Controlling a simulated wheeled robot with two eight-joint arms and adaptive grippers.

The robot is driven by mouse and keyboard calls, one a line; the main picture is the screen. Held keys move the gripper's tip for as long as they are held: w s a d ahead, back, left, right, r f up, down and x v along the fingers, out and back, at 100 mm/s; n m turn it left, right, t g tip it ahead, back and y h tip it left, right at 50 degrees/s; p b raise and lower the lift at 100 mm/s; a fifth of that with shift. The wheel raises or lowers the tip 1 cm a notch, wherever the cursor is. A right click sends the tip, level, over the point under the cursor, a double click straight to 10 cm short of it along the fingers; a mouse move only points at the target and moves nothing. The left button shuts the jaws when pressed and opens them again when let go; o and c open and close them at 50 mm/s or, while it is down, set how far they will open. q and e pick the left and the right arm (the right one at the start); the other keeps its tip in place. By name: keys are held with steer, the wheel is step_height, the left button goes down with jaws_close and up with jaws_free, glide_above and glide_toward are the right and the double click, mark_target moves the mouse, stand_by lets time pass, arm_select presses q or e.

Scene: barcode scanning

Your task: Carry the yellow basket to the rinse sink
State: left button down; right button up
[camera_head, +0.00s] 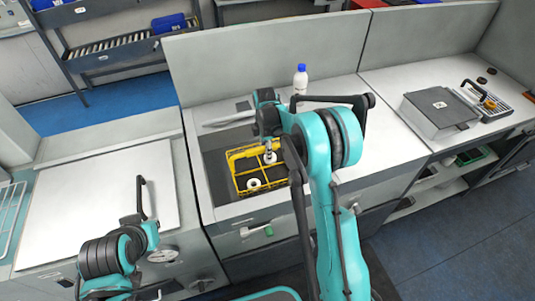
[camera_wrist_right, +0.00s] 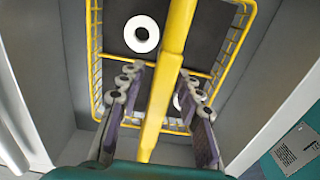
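The yellow basket (camera_head: 262,181) sits in a dark-floored recess (camera_head: 215,165) of the middle counter, with white ring-shaped items (camera_head: 253,184) inside. My right gripper (camera_head: 268,150) is low over the basket, partly hidden by my arm. In the right wrist view, the basket's yellow handle bar (camera_wrist_right: 172,60) runs between the two fingers of the right gripper (camera_wrist_right: 166,92). Gaps show between the bar and the fingers, so the gripper is open around it. A white ring (camera_wrist_right: 141,34) lies in the basket.
A white bottle with a blue cap (camera_head: 300,79) stands at the back of the middle counter. A grey box (camera_head: 438,112) is on the right counter. The left counter top (camera_head: 95,205) is bare. A panel (camera_head: 250,55) rises behind the middle counter.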

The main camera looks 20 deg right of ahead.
step_height(320, 180, up, 10)
steer(key=shift+f+p, duration=0.1)
steer(key=shift+p, duration=1.15)
steer(key=shift+s+r, duration=0.1)
steer(key=shift+r, duration=0.25)
steer(key=s+r+m+t, duration=0.3)
steer(key=s+r+m, duration=0.55)
steer(key=s, duration=0.25)
steer(key=s+a+f+m+t, duration=0.1)
steer(key=s+m+t, duration=0.3)
steer(key=s+m, duration=0.6)
steer(key=s, duration=0.4)
steer(key=shift+s+a+f, duration=0.2)
steer(key=shift+s+a, duration=0.05)
steer(key=shift+s, duration=0.1)
steer(key=shift+f+b, duration=1.15)
